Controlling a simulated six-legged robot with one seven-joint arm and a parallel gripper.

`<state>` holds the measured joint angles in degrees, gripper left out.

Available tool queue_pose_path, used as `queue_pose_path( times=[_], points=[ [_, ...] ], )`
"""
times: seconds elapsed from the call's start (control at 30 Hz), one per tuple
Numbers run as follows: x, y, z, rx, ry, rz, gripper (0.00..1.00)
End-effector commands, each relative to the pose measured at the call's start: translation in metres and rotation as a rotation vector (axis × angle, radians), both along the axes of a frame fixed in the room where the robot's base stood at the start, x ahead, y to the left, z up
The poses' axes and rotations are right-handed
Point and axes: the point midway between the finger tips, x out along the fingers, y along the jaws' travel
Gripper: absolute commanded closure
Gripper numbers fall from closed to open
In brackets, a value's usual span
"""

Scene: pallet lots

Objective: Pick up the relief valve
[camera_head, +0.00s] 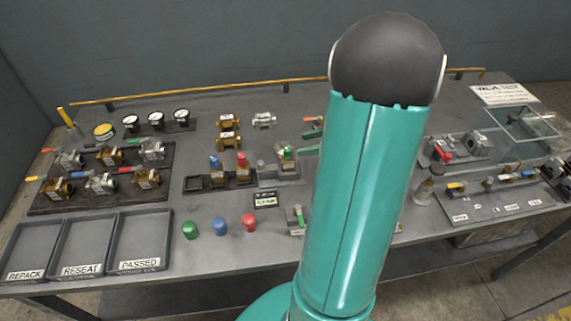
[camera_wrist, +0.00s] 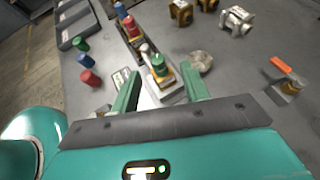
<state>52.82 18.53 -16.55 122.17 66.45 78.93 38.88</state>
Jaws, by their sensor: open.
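A green-capped valve (camera_head: 287,157), which looks like the relief valve, stands upright in a light grey holder (camera_head: 280,180) at the right end of a short row. In the wrist view the green-capped valve (camera_wrist: 159,67) is ahead of my gripper (camera_wrist: 160,92), roughly in line with the gap between its green fingers. The fingers are spread apart with nothing held. In the head view my arm hides most of the gripper. A red-capped valve (camera_head: 242,168) and a blue-capped valve (camera_head: 215,170) stand beside it in a dark holder.
Loose green (camera_head: 190,230), blue (camera_head: 220,227) and red (camera_head: 249,222) caps stand in front, near a small card (camera_head: 265,199). Brass valves (camera_head: 228,141) and a silver fitting (camera_head: 264,121) lie behind. Labelled trays (camera_head: 140,240) sit left. An orange-handled valve (camera_wrist: 282,66) is right in the wrist view.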

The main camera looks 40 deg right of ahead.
Motion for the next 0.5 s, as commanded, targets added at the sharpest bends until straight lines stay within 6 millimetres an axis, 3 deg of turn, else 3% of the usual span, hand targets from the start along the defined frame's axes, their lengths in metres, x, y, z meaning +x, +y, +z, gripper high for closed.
queue_pose_path(
  times=[0.1,0.5],
  points=[
    [0.016,0.011,-0.01,0.001,0.001,0.003,0.54],
    [0.043,0.034,-0.03,0.002,0.001,0.004,0.54]
  ],
)
